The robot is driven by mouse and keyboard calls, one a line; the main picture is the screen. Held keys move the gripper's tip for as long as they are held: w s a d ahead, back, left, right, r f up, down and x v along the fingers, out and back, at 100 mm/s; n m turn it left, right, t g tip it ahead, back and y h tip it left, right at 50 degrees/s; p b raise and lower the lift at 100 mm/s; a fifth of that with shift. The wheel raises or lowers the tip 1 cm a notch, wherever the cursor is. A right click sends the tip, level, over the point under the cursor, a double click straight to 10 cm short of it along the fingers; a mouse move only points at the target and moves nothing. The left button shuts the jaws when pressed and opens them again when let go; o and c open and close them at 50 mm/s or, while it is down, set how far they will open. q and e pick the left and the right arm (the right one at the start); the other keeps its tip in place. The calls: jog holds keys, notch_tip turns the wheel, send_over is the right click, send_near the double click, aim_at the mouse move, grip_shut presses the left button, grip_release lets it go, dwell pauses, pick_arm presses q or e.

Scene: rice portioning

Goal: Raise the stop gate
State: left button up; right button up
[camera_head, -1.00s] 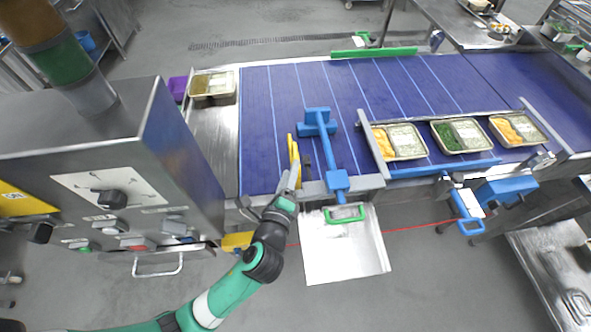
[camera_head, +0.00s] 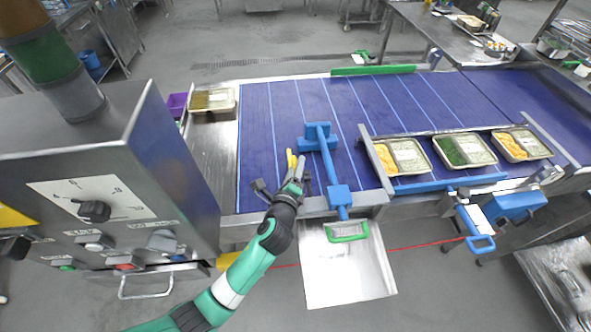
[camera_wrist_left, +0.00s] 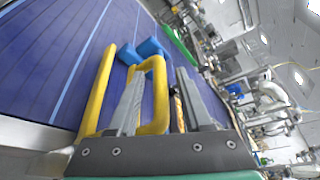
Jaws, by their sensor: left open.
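My left gripper (camera_head: 280,180) is open at the near edge of the blue belt, its fingers spread apart. A yellow handle (camera_head: 291,160) stands at the fingertips. In the left wrist view the gripper (camera_wrist_left: 160,95) has a yellow loop (camera_wrist_left: 155,85) between its two grey fingers, and a yellow bar (camera_wrist_left: 98,95) runs outside the left finger. I cannot tell whether the fingers touch the loop. A grey bar (camera_head: 376,163) crosses part of the belt, just left of the first food tray (camera_head: 400,157). Which part is the stop gate is not clear. My right gripper is not in view.
A blue arm with block ends (camera_head: 328,160) spans the belt right of my gripper. Two more filled trays, the middle one (camera_head: 464,151) with greens, stand further right. A control box (camera_head: 120,190) stands at the left. A grey chute (camera_head: 345,270) hangs in front.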

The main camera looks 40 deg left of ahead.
pick_arm(q)
jog(key=shift+c, duration=0.3)
grip_shut()
dwell(1.2)
